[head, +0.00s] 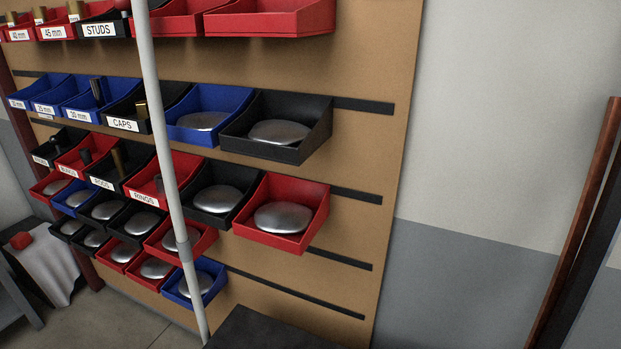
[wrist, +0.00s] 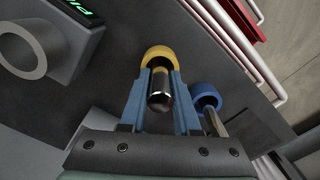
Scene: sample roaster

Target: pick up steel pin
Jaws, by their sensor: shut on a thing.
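In the wrist view my gripper (wrist: 160,77) has its two blue fingers shut on a shiny dark cylinder, the steel pin (wrist: 160,92). The pin's rounded near end points toward the camera. A yellow ring-like piece (wrist: 160,54) shows just beyond it at the fingertips. I cannot tell whether the pin is clear of the yellow piece or still in it. My gripper and the held pin are not in the head view.
Right of my gripper are a blue ring-like piece (wrist: 205,96) and a metal rod (wrist: 214,122). A grey cylindrical part (wrist: 28,50) and a box with green lettering (wrist: 80,8) stand left. The head view shows a wall rack of bins (head: 288,215).

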